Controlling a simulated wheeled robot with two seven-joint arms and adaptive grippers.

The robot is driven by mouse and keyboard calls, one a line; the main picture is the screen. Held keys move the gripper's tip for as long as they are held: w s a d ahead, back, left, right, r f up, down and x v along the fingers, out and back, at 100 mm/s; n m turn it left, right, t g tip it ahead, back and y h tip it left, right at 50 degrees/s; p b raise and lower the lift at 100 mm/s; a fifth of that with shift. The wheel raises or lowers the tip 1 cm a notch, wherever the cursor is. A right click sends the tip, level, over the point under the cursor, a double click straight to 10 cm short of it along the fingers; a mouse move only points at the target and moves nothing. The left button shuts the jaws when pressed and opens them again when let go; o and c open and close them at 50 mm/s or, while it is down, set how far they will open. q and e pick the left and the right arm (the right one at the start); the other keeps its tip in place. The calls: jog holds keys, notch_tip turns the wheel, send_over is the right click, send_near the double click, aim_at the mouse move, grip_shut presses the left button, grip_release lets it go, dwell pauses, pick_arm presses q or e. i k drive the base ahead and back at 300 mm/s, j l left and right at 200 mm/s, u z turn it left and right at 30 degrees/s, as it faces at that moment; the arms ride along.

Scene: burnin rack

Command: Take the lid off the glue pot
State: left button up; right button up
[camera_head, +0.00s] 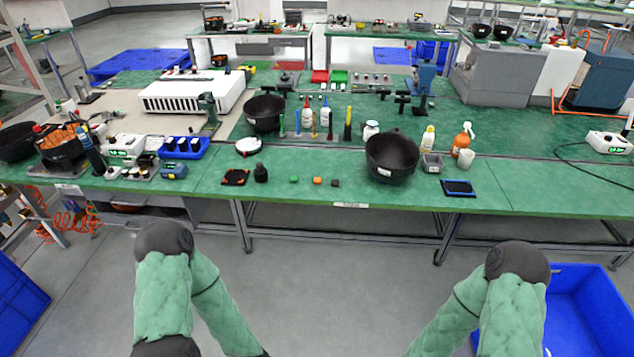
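A small white jar with a lid (371,130) stands upright on the green bench, just behind the large black bowl on the right. It may be the glue pot, but it is too small to be sure. A small black bottle (260,174) stands near the bench's front edge, left of the middle. My two green-sleeved arms show at the bottom of the view, bent and short of the bench. Both grippers are outside the picture, so their fingers cannot be seen. Nothing of mine touches anything on the bench.
Black bowls (392,158) and (263,113) stand near the jar. Upright bottles (325,117), an orange spray bottle (462,139) and a blue-framed tray (458,188) are nearby. A blue crate (590,310) lies low at right.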

aim_at(398, 129)
jog(key=i+l, duration=0.3)
jog(key=l, duration=0.15)
jog(key=i+l, duration=0.65)
jog(key=l, duration=0.2)
jog(key=i+j+z, duration=0.1)
jog(key=z, duration=0.25)
jog(key=i+j+z, duration=0.1)
jog(key=z, duration=0.25)
jog(key=j, duration=0.1)
